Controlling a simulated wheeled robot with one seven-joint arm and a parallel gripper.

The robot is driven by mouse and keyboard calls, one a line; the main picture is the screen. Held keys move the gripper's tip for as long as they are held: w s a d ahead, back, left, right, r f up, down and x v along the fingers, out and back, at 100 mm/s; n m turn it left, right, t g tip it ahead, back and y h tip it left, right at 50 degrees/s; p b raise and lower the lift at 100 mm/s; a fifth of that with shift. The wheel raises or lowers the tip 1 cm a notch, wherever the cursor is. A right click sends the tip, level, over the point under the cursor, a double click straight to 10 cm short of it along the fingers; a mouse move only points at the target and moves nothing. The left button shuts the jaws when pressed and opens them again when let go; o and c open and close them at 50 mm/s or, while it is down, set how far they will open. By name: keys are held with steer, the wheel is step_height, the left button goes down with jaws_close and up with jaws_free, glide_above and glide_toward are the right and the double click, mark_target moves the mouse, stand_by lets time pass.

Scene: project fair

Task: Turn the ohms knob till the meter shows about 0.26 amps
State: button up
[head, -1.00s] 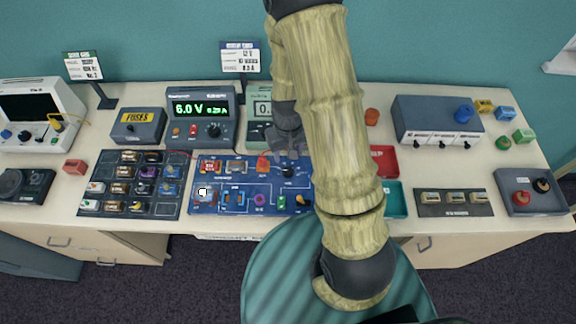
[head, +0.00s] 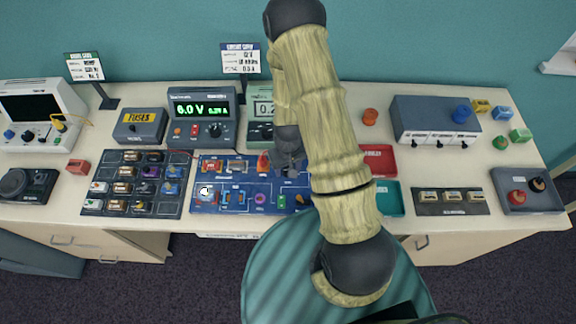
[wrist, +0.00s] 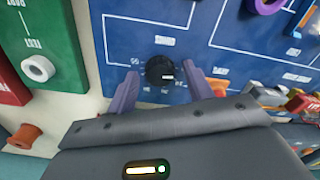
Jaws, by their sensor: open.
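The ohms knob (wrist: 159,70) is a black round knob with a white pointer mark, on the blue circuit board (wrist: 215,14). In the wrist view my gripper (wrist: 160,80) is open, with one purple finger on each side of the knob and gaps between. In the head view my gripper (head: 290,162) is over the board's upper right part and hides the knob. The meter (head: 261,131) is the pale green box behind it. Its display starts with 0.2; my arm covers the rest.
A power supply (head: 202,131) left of the meter shows 6.0 V and a small amps figure, too blurred to read surely. A fuse board (head: 111,208) lies left of the blue board. Red (head: 390,172) and teal trays (head: 397,211) lie to its right.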

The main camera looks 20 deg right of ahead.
steer(key=shift+c, duration=0.2)
steer(key=c, duration=0.9)
steer(key=shift+f+m+b, duration=0.1)
steer(key=shift+m+b, duration=0.55)
steer(key=shift+m, duration=0.35)
steer(key=shift+c, duration=0.2)
steer(key=shift+m, duration=0.5)
steer(key=o, duration=1)
steer(key=shift+r, duration=0.25)
step_height(320, 180, up, 17)
steer(key=shift+r+b, duration=0.1)
steer(key=shift+b, duration=1.1)
